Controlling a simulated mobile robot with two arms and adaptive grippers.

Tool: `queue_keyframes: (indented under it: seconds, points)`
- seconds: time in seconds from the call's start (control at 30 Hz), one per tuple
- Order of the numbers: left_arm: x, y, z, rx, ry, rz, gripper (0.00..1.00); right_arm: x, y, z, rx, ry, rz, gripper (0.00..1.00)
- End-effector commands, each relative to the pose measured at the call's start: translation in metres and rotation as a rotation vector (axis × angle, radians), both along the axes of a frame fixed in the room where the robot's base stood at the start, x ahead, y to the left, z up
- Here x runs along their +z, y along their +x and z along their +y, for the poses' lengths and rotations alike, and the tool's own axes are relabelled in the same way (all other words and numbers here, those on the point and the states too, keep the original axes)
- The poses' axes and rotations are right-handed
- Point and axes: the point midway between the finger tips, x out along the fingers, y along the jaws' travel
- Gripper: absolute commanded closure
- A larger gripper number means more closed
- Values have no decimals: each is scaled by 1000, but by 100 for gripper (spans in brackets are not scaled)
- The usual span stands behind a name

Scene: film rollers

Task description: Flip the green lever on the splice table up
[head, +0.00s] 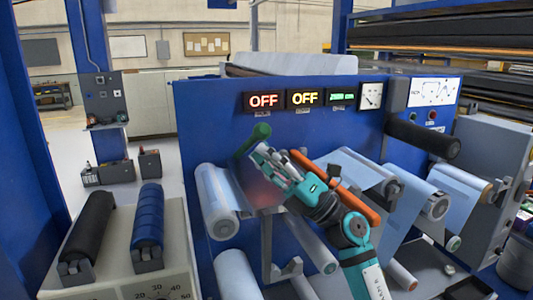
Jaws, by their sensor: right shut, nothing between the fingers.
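The green lever (253,138) stands out from the blue machine panel in the head view, left of and below the lit signs. Its rounded knob is at the upper right, and its stem slopes down to the left. My right gripper (262,156) is shut and empty, with its fingertips just below and right of the lever. I cannot tell whether they touch it. The splice table is hard to make out behind my gripper. My left gripper is not in view.
Two signs (284,99) read OFF above the lever. A film roller (218,200) hangs below it, and an orange bar (345,188) runs beside my right gripper. More rollers (408,208) crowd the right. A black roller (88,235) and a blue roller (147,220) sit at the lower left.

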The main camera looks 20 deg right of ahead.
Motion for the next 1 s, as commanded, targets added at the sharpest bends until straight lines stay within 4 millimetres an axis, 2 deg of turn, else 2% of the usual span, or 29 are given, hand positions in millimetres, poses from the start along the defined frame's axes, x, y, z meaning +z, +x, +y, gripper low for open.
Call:
queue_keyframes:
  seconds: [0.17, 0.33, 0.5, 0.63, 1.0]
  points:
    - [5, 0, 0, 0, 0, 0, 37, 7, 2, 0, 0, 0, -1, 100]
    - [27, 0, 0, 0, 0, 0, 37, 45, 18, 0, -1, -1, -3, 100]
    - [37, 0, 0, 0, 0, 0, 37, 71, 36, 1, 0, 0, -1, 100]
    - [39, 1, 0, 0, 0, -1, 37, 77, 43, 1, -1, 1, -1, 100]
    - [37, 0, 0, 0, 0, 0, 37, 75, 43, 1, -1, 0, 1, 100]
